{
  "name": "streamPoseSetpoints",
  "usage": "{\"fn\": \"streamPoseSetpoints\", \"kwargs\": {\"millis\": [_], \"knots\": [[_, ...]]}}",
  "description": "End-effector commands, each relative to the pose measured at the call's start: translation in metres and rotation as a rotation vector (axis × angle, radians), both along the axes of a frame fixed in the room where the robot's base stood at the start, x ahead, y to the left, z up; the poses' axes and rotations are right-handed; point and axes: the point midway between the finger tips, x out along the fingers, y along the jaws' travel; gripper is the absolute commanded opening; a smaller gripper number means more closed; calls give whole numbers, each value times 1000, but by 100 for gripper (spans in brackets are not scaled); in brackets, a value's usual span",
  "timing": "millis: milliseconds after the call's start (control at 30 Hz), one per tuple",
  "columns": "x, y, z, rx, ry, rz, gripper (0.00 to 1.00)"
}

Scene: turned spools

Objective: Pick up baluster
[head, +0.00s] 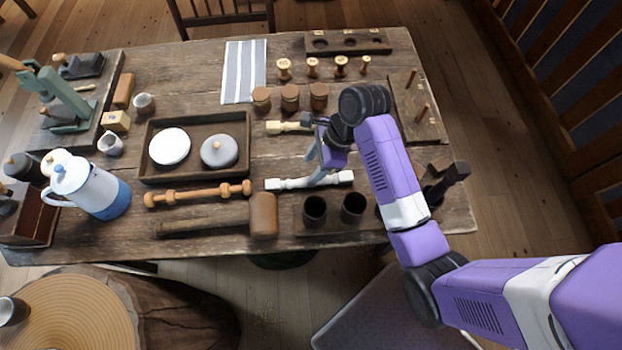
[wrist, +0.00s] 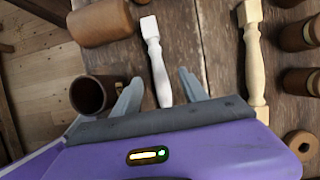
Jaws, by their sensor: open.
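A white turned baluster (head: 285,184) lies flat on the wooden table, near its front edge. In the wrist view the white baluster (wrist: 155,55) runs lengthwise into the space between my fingers, its lower part hidden by my gripper. My gripper (head: 317,162) is open and empty, over the white baluster's right half; the wrist view shows both fingers (wrist: 160,92) apart, one on each side of it. I cannot tell the height left between them. A pale yellow turned piece (head: 285,127) lies farther back, and to the right in the wrist view (wrist: 254,55).
A mallet (head: 263,215) and a block with dark cups (head: 335,222) lie close in front of the baluster. Wooden jars (head: 290,97) stand behind.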

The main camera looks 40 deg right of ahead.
Motion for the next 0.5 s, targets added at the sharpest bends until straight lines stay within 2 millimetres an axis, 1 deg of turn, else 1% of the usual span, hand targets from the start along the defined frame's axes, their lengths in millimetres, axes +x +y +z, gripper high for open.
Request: {"fn": "streamPoseSetpoints", "kwargs": {"millis": [100, 267, 500], "knots": [[2, 5, -12, 2, 5, 0, 51], [5, 11, -25, 0, 3, 1, 51], [13, 27, -54, -1, 2, 2, 51]]}}
